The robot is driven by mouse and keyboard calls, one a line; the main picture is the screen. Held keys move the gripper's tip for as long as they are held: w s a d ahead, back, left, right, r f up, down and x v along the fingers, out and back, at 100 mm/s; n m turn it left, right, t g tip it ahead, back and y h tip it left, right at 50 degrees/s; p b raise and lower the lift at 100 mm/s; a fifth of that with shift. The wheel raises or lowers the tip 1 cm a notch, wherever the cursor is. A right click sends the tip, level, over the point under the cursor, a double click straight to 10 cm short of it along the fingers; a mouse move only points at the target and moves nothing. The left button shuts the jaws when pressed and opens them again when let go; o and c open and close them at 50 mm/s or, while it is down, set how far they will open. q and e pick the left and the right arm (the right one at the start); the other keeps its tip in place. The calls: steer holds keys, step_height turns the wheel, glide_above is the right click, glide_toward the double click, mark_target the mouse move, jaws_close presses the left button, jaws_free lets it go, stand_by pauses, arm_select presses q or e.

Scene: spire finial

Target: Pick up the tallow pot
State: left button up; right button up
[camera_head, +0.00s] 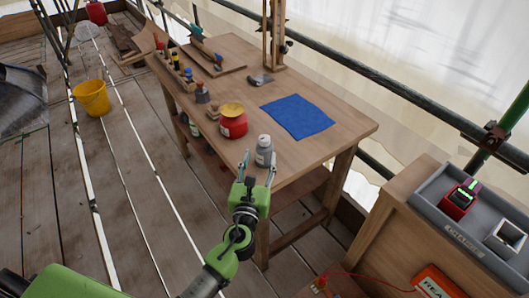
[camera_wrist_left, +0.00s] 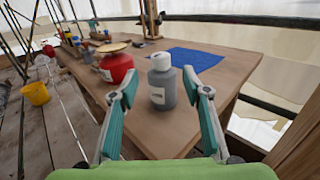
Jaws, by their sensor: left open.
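A grey bottle-shaped pot (camera_head: 264,155) with a white cap and pale label stands upright near the table's front edge. It also shows in the left wrist view (camera_wrist_left: 161,88). A round red pot (camera_head: 233,125) with a tan top and white label stands behind it to the left, also seen in the left wrist view (camera_wrist_left: 117,68). The labels are too small to read, so I cannot tell which is the tallow pot. My left gripper (camera_head: 259,160) is open, with its fingers spread either side of the grey pot; contact is not visible. My right gripper is not in view.
The wooden table (camera_head: 330,140) carries a blue cloth (camera_head: 297,116), a rack of small bottles (camera_head: 172,68) and a wooden upright (camera_head: 275,35). A yellow bucket (camera_head: 92,97) stands on the plank floor. A grey tray (camera_head: 465,215) sits on a cabinet at right. The table's right front is clear.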

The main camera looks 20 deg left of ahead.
mark_target(264, 144)
arm_select(q)
steer(key=w, duration=0.5)
steer(key=w+a, duration=0.1)
steer(key=w, duration=0.2)
steer(key=shift+w+f, duration=0.2)
steer(key=shift+w, duration=0.15)
jaws_close()
